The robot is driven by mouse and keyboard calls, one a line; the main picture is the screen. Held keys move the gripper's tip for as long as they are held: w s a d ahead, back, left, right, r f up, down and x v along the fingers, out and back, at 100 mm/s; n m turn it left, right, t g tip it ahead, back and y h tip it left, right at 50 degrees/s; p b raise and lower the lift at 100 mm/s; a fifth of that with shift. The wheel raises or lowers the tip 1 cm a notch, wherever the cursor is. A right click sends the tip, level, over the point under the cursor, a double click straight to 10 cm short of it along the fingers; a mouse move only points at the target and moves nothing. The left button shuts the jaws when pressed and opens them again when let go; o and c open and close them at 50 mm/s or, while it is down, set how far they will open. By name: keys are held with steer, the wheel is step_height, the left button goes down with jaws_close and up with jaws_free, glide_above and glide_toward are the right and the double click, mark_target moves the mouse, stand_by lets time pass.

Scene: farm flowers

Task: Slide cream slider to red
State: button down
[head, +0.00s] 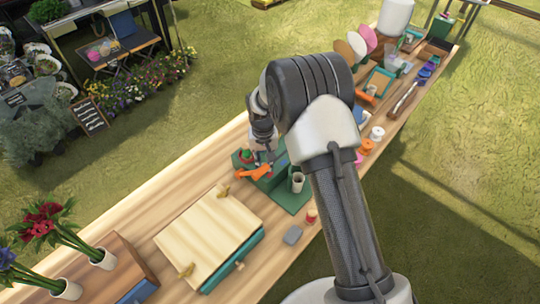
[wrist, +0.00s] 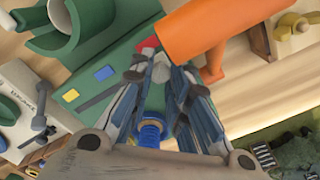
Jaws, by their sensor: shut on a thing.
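A green device (wrist: 118,88) has a yellow mark (wrist: 70,95), a blue mark (wrist: 103,73) and a red mark (wrist: 148,45) in a row. The small cream slider (wrist: 162,68) sits between my fingertips, beside the red mark. My gripper (wrist: 160,72) is shut on it. The fingers hide part of the slider and its track, so I cannot tell whether it is exactly level with red. In the head view my gripper (head: 266,156) is low over the green device (head: 282,190), which my arm partly covers.
An orange part (wrist: 200,35) stands close beside my fingertips. A green cup-like holder (wrist: 85,25) is at upper left. A blue ribbed part (wrist: 150,132) shows below my fingers.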

steer(key=shift+s+a, duration=0.1)
steer(key=c, duration=1.5)
jaws_free()
steer(key=shift+o, duration=0.2)
step_height(320, 180, up, 12)
